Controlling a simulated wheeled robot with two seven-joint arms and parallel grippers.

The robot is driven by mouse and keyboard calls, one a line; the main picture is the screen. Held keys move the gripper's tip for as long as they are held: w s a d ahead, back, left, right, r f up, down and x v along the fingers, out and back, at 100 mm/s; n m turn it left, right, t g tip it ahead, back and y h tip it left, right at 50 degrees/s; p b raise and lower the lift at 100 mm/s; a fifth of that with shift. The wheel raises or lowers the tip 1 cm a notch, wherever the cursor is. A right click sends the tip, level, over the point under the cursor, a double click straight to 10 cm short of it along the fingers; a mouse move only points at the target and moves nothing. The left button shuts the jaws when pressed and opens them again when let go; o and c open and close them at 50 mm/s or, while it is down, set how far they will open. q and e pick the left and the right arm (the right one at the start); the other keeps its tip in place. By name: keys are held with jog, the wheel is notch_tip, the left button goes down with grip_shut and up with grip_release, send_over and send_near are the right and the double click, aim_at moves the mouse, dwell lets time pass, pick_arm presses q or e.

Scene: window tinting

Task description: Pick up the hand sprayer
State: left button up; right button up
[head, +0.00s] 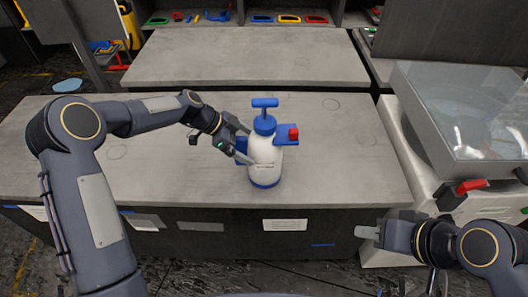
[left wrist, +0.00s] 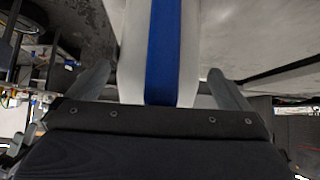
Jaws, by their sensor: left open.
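The hand sprayer (head: 264,150) stands upright on the grey table, a white bottle with a blue base, blue pump handle and a red-and-blue nozzle at its right. My left gripper (head: 243,142) is open at the sprayer's left side, its fingers close to the bottle. In the left wrist view, the white body with a blue stripe, part of the sprayer (left wrist: 162,55), lies between the two spread fingers of my left gripper (left wrist: 162,88). Contact cannot be told. My right gripper (head: 370,232) is low at the right, beyond the table's front edge, away from the sprayer; its jaw opening is unclear.
The grey table (head: 350,160) is otherwise clear around the sprayer. Another grey worktop (head: 250,55) lies behind it, with coloured tools (head: 289,19) on shelves beyond. A glass-lidded machine (head: 470,120) with a red handle stands at the right.

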pick_arm(q)
grip_shut()
dwell(0.7)
dwell(0.7)
